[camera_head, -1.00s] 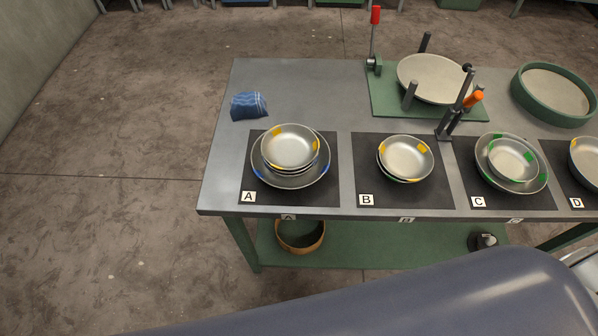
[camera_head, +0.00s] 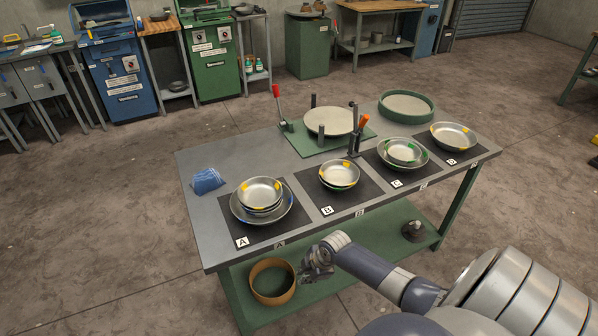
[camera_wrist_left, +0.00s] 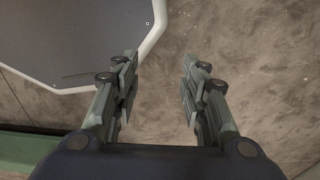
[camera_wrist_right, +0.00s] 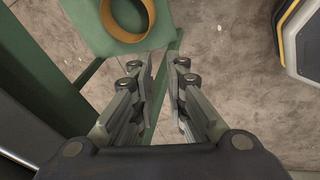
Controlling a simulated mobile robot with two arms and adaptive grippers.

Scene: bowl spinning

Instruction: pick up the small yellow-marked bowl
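Yellow-marked bowls show in the head view on the table's dark mats. One tops the stack at mat A (camera_head: 261,192), above a larger blue-marked bowl (camera_head: 236,213). Another tops the stack at mat B (camera_head: 339,174), with a green mark showing beneath. A larger-looking yellow-marked bowl (camera_head: 453,135) lies on mat D. My right gripper (camera_head: 312,268) is in front of the table's near edge, below the top and apart from the bowls. Its fingers (camera_wrist_right: 160,68) are open and empty. My left gripper (camera_wrist_left: 158,75) is open and empty over the floor, outside the head view.
A green-marked stack (camera_head: 403,152) sits on mat C. Behind stand a round plate on a green base (camera_head: 330,121), an orange-handled lever (camera_head: 363,121) and a green-rimmed round tray (camera_head: 406,106). A brown ring-shaped container (camera_head: 272,281) is on the lower shelf.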

